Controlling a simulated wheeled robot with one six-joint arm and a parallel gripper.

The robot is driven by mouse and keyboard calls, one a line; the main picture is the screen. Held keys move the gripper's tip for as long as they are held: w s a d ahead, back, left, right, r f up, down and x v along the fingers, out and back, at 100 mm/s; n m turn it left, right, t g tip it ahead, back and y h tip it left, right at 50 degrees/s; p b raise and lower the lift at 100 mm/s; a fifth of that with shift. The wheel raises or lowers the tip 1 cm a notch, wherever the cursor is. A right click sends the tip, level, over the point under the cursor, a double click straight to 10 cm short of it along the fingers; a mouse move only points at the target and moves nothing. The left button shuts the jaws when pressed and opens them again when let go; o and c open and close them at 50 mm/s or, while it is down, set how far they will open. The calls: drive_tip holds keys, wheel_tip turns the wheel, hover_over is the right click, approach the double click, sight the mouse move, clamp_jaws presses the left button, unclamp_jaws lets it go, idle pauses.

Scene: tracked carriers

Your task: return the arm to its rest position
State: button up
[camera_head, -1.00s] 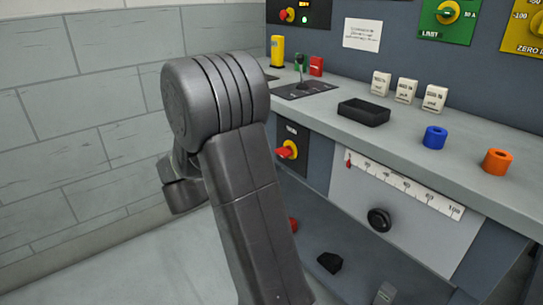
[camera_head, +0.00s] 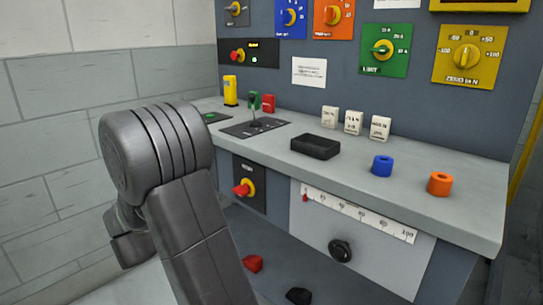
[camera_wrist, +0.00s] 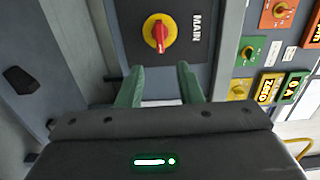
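My gripper (camera_wrist: 160,88) shows in the wrist view with its two green fingers apart and nothing between them. A red and yellow MAIN rotary switch (camera_wrist: 160,32) lies beyond the fingertips, apart from them. In the head view my dark grey arm stands bent on the left, and the gripper itself is not visible there. The MAIN switch (camera_head: 243,189) shows just right of my arm, on the front of the bench.
The console bench (camera_head: 460,205) carries a black tray (camera_head: 315,147), a blue ring (camera_head: 382,166), an orange ring (camera_head: 440,184), and white labelled blocks (camera_head: 353,122). A red object (camera_head: 253,263) and a black object (camera_head: 298,296) lie below. A block wall (camera_head: 60,150) stands left.

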sight(239, 195)
drive_tip(key=b+x, duration=0.2)
drive_tip(key=x, duration=0.9)
drive_tip(key=shift+b, duration=0.35)
drive_tip(key=shift+s, duration=0.1)
drive_tip(key=p+v, duration=0.4)
drive_tip(key=v, duration=1)
drive_tip(key=b+x, duration=0.1)
drive_tip(key=x, duration=0.3)
drive_tip(key=b+x, duration=0.1)
drive_tip(key=x, duration=0.4)
drive_tip(key=b+x, duration=0.1)
drive_tip(key=x, duration=0.4)
drive_tip(key=shift+d+r, duration=0.1)
drive_tip(key=shift+r, duration=0.2)
drive_tip(key=n+p, duration=0.1)
drive_tip(key=p, duration=0.1)
drive_tip(key=n+p, duration=0.4)
drive_tip(key=shift+r, duration=0.25)
drive_tip(key=n+p, duration=0.3)
drive_tip(key=shift+w+a+n, duration=0.2)
drive_tip(key=shift+a+n, duration=0.05)
drive_tip(key=shift+n, duration=0.15)
drive_tip(key=shift+p, duration=0.3)
